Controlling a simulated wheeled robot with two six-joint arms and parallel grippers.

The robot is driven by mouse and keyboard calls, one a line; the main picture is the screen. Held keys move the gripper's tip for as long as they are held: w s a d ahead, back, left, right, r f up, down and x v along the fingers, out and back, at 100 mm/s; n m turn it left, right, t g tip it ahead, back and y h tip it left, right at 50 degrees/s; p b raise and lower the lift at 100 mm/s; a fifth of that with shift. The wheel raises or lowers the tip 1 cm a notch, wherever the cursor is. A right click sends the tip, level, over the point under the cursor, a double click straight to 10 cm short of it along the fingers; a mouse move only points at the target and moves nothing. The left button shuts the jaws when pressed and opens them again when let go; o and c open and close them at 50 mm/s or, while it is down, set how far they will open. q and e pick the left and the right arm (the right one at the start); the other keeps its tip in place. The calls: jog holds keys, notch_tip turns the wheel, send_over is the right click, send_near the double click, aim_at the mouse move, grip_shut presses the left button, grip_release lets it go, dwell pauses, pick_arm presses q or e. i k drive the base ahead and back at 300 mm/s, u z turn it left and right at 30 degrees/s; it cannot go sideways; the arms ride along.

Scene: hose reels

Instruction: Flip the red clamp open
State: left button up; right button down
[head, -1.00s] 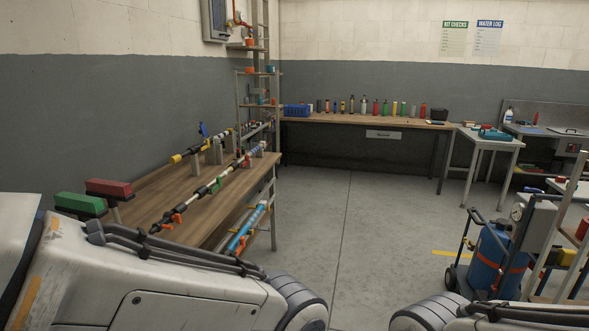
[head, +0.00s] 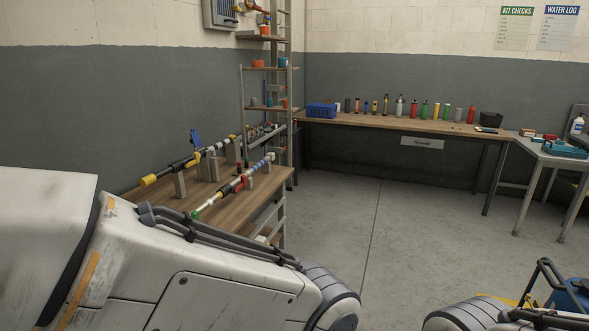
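On the wooden bench (head: 244,207) at left, two long pipe assemblies rest on grey upright blocks. The nearer pipe (head: 212,203) has a small red part (head: 238,185) around its middle; it is too small to tell whether this is the red clamp or whether it is open. The farther pipe (head: 160,174) has a yellow end and a blue lever (head: 195,138) standing up. My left arm covers the near end of the bench. Neither of my grippers is in view; only arm links show.
A shelf rack (head: 265,90) stands behind the bench. A long back table (head: 380,122) holds a blue basket (head: 321,110) and several bottles. A grey side table (head: 555,155) and a blue cart (head: 568,298) are at right. The middle floor is clear.

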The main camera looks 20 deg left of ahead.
aim_at(244, 179)
jog(key=i, duration=3.4)
jog(key=u, duration=2.9)
